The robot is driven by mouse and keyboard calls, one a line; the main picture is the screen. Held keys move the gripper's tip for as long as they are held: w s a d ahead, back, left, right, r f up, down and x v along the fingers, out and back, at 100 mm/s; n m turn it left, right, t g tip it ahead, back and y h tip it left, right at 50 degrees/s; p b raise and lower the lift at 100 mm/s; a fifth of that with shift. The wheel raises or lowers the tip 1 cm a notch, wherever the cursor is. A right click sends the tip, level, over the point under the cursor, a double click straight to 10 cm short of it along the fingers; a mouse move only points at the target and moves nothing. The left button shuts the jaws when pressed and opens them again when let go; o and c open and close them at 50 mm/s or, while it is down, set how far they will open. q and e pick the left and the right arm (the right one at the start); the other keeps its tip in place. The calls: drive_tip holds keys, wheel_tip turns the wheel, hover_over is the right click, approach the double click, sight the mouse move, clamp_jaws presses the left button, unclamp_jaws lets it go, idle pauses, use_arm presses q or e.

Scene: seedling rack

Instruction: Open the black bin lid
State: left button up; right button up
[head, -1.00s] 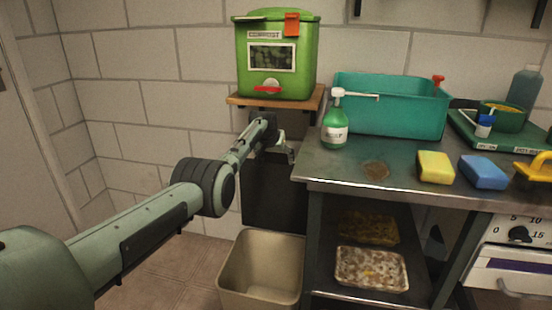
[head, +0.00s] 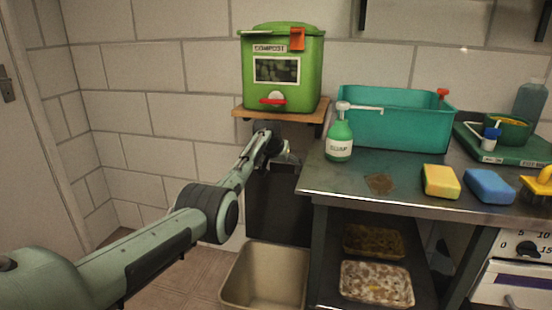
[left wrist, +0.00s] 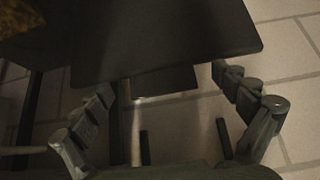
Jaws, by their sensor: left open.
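The black bin (head: 278,208) shows in the head view as a dark upright face against the wall, under the green compost box's shelf and behind the beige bin. My left gripper (head: 283,158) is at its upper edge, and my wrist hides part of that edge. In the left wrist view a flat dark panel with a rounded corner (left wrist: 170,42) fills the upper middle, beyond the fingers. The left gripper (left wrist: 168,112) is open there, fingers wide apart with nothing between them. Whether it touches the panel, I cannot tell. My right gripper is out of view.
An open beige bin (head: 234,278) stands on the floor in front. The green compost box (head: 312,75) sits on a wooden shelf (head: 252,113) just above my gripper. The steel table (head: 335,182), holding a soap bottle (head: 339,142) and teal tub (head: 400,130), is close on the right.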

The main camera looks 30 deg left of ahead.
use_arm(q)
drive_tip(key=v, duration=1)
drive_tip(key=shift+s+r, duration=0.25)
drive_tip(key=s+d+f+m+g, duration=0.1)
drive_tip(key=s+f, duration=0.5)
drive_tip(key=f, duration=0.3)
drive_tip(key=s+d+f, duration=0.2)
drive_tip(key=s+f, duration=0.3)
drive_tip(key=f, duration=0.3)
drive_tip(key=s+d+f+m+g, duration=0.1)
drive_tip(key=s+f, duration=0.5)
drive_tip(key=f, duration=0.3)
drive_tip(key=s+d+f, duration=0.3)
drive_tip(key=s+f, duration=0.1)
drive_tip(key=s, duration=0.6)
drive_tip(key=s+d+f+m+g, duration=0.1)
drive_tip(key=s+f, duration=0.4)
drive_tip(key=s, duration=0.5)
drive_tip(key=s+d+f+m+g, duration=0.1)
drive_tip(key=s+d+f, duration=0.3)
drive_tip(key=s, duration=0.6)
drive_tip(key=shift+s+d+f+h, duration=0.2)
drive_tip(key=shift+d+f+h, duration=0.15)
drive_tip(key=shift+f, duration=0.3)
